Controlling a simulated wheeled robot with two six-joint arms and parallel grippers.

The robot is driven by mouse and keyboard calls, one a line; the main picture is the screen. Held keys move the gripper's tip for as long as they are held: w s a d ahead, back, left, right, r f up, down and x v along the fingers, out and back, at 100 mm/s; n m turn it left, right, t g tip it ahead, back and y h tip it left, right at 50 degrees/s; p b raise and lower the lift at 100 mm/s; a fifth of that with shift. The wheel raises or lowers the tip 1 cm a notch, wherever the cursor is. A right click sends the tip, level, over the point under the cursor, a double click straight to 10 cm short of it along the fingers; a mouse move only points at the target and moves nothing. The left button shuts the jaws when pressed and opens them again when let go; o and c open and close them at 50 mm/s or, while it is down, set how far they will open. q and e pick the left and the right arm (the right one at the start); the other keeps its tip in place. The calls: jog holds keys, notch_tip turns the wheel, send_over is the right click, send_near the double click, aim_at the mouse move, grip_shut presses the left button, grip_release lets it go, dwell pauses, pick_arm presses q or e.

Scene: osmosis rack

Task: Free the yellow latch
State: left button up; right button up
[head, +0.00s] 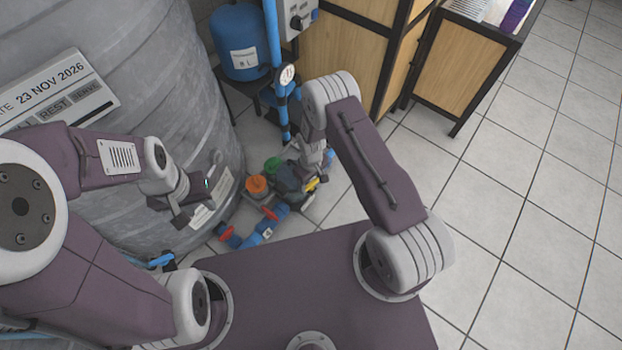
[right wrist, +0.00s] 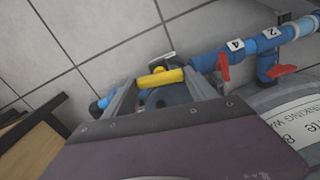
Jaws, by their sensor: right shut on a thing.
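The yellow latch (right wrist: 160,77) is a short yellow bar across a dark round fitting, between the fingers of my right gripper (right wrist: 162,86) in the right wrist view. The gripper is shut on it. In the head view a small bit of the yellow latch (head: 313,184) shows below my right gripper (head: 318,172), low among the pipe fittings; the gripper and wrist hide part of the fitting. My left gripper (head: 190,203) is beside the grey tank, away from the latch; its jaw opening is not clear.
The large grey tank (head: 190,100) stands at left. Blue pipe (head: 262,232) with red valve handles (head: 270,213) lies near the latch, beside orange (head: 256,184) and green (head: 273,164) caps. A blue vessel (head: 240,40) and wooden cabinet (head: 335,60) stand behind. Tiled floor at right is clear.

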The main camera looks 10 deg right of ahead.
aim_at(311, 183)
jog(key=shift+n+p, duration=0.35)
jog(key=shift+n, duration=0.65)
jog(key=o, duration=1.4)
jog(key=shift+c, duration=0.2)
notch_tip(311, 183, up, 8)
jog(key=p, duration=0.4)
jog(key=shift+p, duration=0.35)
jog(key=shift+r, duration=0.5)
